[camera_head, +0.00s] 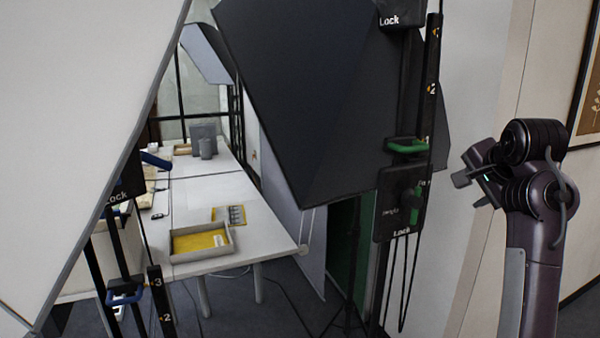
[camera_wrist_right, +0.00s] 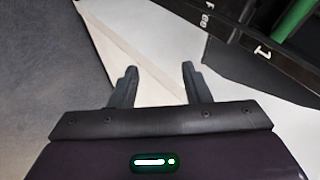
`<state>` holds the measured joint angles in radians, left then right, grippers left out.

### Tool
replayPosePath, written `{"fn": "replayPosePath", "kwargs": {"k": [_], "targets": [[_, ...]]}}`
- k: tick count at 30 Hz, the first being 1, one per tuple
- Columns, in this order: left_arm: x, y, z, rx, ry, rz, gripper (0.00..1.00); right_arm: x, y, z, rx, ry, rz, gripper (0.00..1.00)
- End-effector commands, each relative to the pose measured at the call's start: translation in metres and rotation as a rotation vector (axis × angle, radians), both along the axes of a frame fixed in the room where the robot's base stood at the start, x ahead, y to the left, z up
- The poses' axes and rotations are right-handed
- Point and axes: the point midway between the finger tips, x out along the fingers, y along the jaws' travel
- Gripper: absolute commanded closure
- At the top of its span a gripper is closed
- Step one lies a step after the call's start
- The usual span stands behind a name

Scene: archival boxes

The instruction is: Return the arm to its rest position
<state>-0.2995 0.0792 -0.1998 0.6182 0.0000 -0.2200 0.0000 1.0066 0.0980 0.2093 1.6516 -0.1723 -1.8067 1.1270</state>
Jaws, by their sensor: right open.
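My right arm (camera_head: 538,230) rises at the right of the head view, its wrist bent so the right gripper (camera_head: 466,168) points left. In the right wrist view the right gripper (camera_wrist_right: 160,85) has its two dark fingers apart, with nothing between them. The left arm and left gripper do not show in either view.
A black stand with a green handle (camera_head: 405,146) and a large dark panel (camera_head: 310,90) stand left of my right gripper. A large pale panel (camera_head: 70,120) fills the left. Beyond is a white table (camera_head: 215,195) with a yellow-bottomed tray (camera_head: 200,241). A wall is behind the arm.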

Motion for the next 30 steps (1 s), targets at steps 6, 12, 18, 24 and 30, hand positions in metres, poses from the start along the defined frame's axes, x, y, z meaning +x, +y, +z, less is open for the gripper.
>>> {"fn": "replayPosePath", "kwargs": {"k": [6,12,18,24,30], "targets": [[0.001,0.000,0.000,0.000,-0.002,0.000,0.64,-0.032,0.027,-0.140,-0.248,0.169,0.201,0.57],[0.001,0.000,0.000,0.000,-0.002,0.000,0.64,-0.091,0.057,-0.243,-0.432,0.304,0.440,0.57],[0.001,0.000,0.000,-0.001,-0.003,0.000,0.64,-0.171,0.090,-0.323,-0.562,0.415,0.712,0.57],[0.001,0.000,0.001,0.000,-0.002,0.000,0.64,-0.238,0.115,-0.361,-0.625,0.470,0.926,0.57],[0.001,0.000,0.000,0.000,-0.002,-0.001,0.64,-0.283,0.130,-0.377,-0.647,0.497,1.065,0.57]]}}
